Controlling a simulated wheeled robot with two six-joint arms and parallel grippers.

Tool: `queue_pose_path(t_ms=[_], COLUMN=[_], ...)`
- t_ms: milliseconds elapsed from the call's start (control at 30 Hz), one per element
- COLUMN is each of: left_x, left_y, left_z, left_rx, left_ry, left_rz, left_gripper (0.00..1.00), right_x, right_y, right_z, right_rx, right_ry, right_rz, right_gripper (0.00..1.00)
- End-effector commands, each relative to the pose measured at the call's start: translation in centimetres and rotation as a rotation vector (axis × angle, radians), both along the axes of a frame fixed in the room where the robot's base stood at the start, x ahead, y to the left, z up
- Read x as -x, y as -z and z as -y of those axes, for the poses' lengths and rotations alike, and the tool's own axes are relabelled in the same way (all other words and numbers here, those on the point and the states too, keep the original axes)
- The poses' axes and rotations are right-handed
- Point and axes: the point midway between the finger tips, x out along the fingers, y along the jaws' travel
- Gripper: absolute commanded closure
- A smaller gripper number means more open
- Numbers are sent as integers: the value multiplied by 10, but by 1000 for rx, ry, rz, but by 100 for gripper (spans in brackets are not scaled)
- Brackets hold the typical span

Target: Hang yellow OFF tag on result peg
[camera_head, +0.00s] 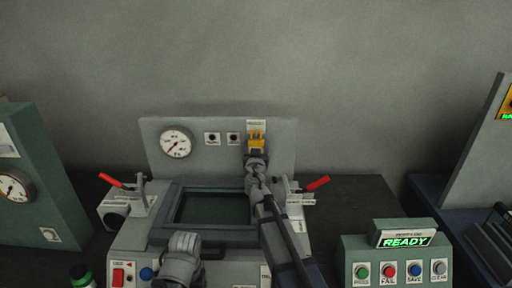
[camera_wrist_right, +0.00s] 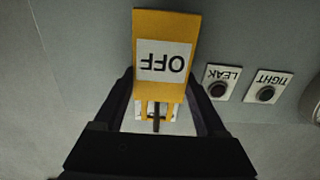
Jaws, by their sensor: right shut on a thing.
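The yellow OFF tag (camera_head: 257,137) is at the upright back panel of the middle machine, just below a small white label (camera_head: 256,124). In the right wrist view the tag (camera_wrist_right: 166,55) shows its white OFF face upside down. My right gripper (camera_head: 256,156) is shut on the tag, with its dark fingers on both sides of the tag's lower part in the wrist view. A thin dark piece (camera_wrist_right: 156,122) shows between two yellow strips there; I cannot tell if it is the result peg. My left gripper (camera_head: 183,250) is low in front of the machine; its jaws are unclear.
LEAK (camera_wrist_right: 218,88) and TIGHT (camera_wrist_right: 266,93) plates with dark round centres sit beside the tag. A gauge (camera_head: 176,143) is on the panel. Red-handled levers (camera_head: 110,180) (camera_head: 317,183) flank the framed window (camera_head: 215,208). A READY button box (camera_head: 397,260) stands right.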

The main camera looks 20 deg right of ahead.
Motion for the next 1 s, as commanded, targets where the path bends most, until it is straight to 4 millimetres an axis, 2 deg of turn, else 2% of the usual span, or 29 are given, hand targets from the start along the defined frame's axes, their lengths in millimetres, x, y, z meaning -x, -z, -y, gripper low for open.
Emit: queue_pose_path(t_ms=[233, 267, 467, 767, 1000], left_x=[0, 0, 0, 0, 0], left_y=[0, 0, 0, 0, 0], left_z=[0, 0, 0, 0, 0], left_rx=[0, 0, 0, 0, 0], left_ry=[0, 0, 0, 0, 0], left_rz=[0, 0, 0, 0, 0], left_gripper=[19, 19, 19, 19, 19], right_x=[0, 0, 0, 2, 24], right_y=[0, 0, 0, 0, 0], right_z=[0, 0, 0, -1, -6], right_rx=[0, 0, 0, 0, 0], right_ry=[0, 0, 0, 0, 0], right_rz=[0, 0, 0, 0, 0], right_gripper=[79, 23, 1, 0, 0])
